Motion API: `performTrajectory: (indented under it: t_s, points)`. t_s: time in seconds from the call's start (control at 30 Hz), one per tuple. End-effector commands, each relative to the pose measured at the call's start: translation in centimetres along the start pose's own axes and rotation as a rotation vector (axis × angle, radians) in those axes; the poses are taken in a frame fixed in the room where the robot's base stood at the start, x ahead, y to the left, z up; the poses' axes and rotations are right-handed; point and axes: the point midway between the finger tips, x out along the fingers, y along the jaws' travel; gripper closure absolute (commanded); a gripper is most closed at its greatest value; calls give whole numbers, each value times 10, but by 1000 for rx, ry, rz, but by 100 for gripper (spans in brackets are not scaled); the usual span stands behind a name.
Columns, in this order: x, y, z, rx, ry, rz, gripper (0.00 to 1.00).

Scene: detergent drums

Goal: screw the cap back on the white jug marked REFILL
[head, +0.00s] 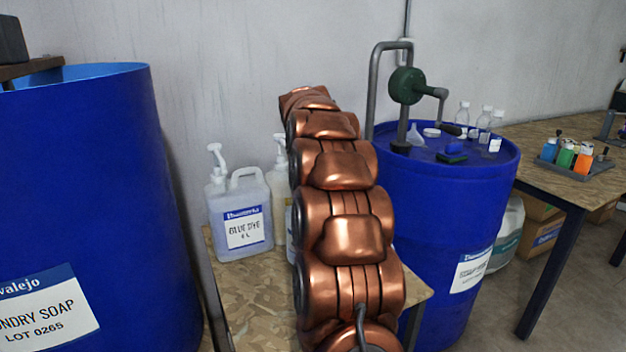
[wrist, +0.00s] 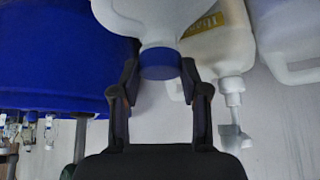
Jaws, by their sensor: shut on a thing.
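In the wrist view a white jug (wrist: 150,16) shows at the top centre, partly cut off by the edge. I cannot read any REFILL marking on it. A blue cap (wrist: 158,65) sits at its neck, in line with it. My gripper (wrist: 159,73) is shut on the cap, one dark finger on each side. Whether the cap's thread is engaged cannot be told.
A blue dye jug (head: 240,215) with a pump and a paler pump bottle (head: 280,185) stand beside my arm on a wooden table (head: 245,290). Large blue drums stand left (head: 95,190) and right (head: 435,205). The right drum carries a green hand pump (head: 407,86) and small bottles.

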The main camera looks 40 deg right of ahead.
Motion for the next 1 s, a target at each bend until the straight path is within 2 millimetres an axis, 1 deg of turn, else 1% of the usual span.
performTrajectory:
  t_s: [0.03,0.57,1.0]
  points:
    - [5,1,3,10,-5,9,94]
    - [5,-1,3,133,-7,90,94]
    - [6,-3,2,279,-7,186,94]
